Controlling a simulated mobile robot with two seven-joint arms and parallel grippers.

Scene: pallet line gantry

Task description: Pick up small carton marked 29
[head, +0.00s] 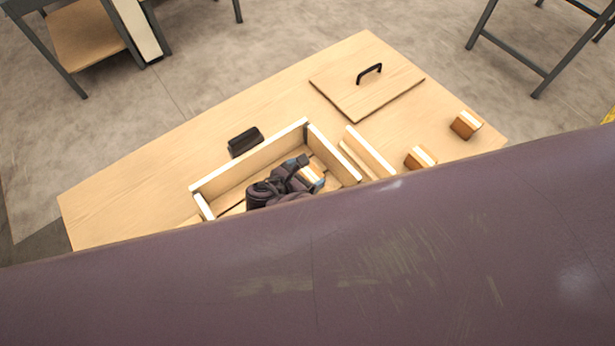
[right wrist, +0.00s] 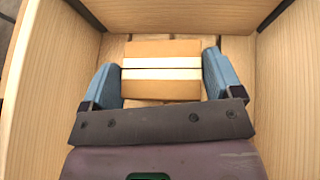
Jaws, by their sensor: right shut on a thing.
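A small brown carton (right wrist: 162,84) with white tape bands lies between the blue fingers of my right gripper (right wrist: 162,86) in the right wrist view. My right gripper (head: 318,178) reaches down into an open wooden crate (head: 245,160) in the head view and is shut on this carton, whose top (head: 309,172) shows between the fingers. The carton is inside the crate, close to its slatted floor. No number is readable on it. My left gripper is not in view.
Two similar cartons stand on the wooden table to the right, one nearer (head: 420,158) and one farther (head: 465,125). A lid with a black handle (head: 367,85) lies behind. A black object (head: 245,141) sits beside the crate. A large purple surface hides the lower picture.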

